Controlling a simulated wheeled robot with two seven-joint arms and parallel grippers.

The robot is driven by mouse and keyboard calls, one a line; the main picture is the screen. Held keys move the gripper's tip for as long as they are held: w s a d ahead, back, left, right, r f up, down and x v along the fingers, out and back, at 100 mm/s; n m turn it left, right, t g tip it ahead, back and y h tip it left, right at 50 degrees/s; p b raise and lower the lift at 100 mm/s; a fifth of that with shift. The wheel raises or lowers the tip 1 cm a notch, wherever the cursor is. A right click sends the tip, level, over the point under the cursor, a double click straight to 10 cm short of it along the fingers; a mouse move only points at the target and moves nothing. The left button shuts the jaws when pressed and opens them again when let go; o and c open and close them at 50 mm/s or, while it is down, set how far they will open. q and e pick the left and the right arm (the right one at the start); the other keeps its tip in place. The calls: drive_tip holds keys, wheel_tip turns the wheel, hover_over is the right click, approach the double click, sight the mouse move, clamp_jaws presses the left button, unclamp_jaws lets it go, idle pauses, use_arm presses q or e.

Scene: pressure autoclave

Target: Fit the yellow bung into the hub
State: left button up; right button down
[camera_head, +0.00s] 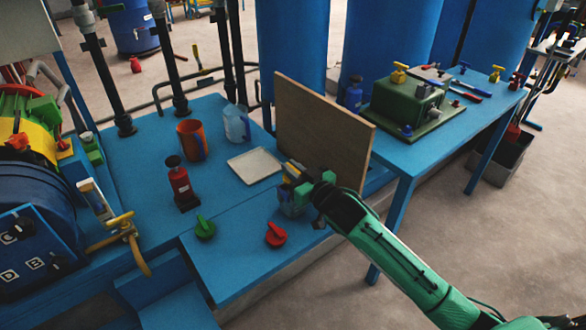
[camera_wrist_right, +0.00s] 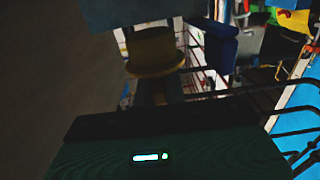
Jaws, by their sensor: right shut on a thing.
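My right gripper (camera_head: 297,176) is beside the left face of a wooden board, above the blue table, with its arm coming in from the lower right. It is shut on the yellow bung (camera_head: 291,169), only a little of which shows in the head view. In the dark right wrist view the bung (camera_wrist_right: 155,48) is a dull yellow, flanged piece in front of the gripper, with a grey-blue shape (camera_wrist_right: 140,12) above it. I cannot pick out the hub with certainty. My left gripper is in neither view.
The wooden board (camera_head: 322,125) stands upright close to my gripper. A pale tray (camera_head: 254,166), an orange cup (camera_head: 191,140), a clear beaker (camera_head: 236,124), a red bottle (camera_head: 181,188), and green (camera_head: 205,228) and red (camera_head: 276,235) knobs are nearby. A green box (camera_head: 408,103) stands beyond the board.

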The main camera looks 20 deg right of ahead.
drive_tip(key=shift+p, duration=0.4)
drive_tip(key=shift+p, duration=0.4)
idle(0.4)
drive_tip(key=shift+f+b, duration=0.6)
drive_tip(key=shift+f, duration=1.15)
drive_tip(key=c, duration=1.4)
unclamp_jaws()
drive_tip(key=shift+o, duration=0.2)
